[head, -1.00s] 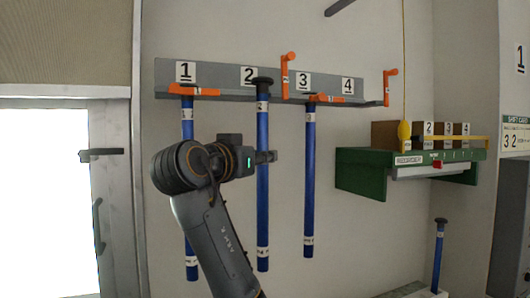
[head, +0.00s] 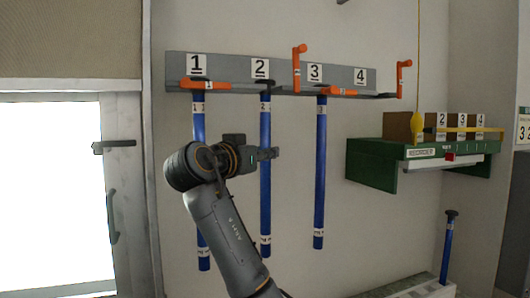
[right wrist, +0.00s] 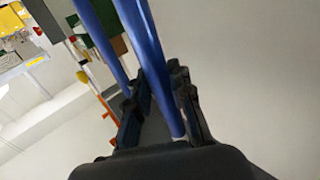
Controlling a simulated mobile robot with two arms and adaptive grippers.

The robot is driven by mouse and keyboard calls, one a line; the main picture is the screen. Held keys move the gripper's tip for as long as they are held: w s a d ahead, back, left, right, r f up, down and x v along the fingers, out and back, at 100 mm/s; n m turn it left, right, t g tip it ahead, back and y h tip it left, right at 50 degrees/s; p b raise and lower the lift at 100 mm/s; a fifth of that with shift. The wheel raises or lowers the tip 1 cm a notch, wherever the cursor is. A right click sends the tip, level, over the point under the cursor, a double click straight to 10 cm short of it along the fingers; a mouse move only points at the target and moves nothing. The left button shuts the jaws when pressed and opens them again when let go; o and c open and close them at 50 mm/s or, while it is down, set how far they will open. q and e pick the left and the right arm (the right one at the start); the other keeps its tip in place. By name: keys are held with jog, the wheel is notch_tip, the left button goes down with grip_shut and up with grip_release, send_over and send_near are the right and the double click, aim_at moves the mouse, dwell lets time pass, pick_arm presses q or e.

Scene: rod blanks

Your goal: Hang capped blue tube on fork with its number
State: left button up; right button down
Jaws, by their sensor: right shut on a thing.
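A capped blue tube (head: 265,125) hangs upright below the number 2 plate (head: 260,68), its dark cap at the height of the grey rail. A small 2 shows on its upper band. My right gripper (head: 268,153) is shut on its middle. I cannot tell whether the cap rests on the fork. The orange latch (head: 298,68) right of number 2 stands up. In the right wrist view a blue tube (right wrist: 145,45) runs between the fingers (right wrist: 162,112), with another blue tube (right wrist: 98,35) beside it. My left gripper is out of view.
Blue tubes hang under 1 (head: 199,130) and 3 (head: 320,170), with latches lying across. The latch at 4 (head: 402,78) stands up, with no tube below. Another capped tube (head: 447,245) stands in a low rack. A green shelf (head: 372,165) juts out right.

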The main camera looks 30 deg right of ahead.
jog(key=c, duration=1.1)
grip_release()
jog(key=shift+a, duration=0.1)
jog(key=v, duration=1.2)
jog(key=shift+s, duration=0.1)
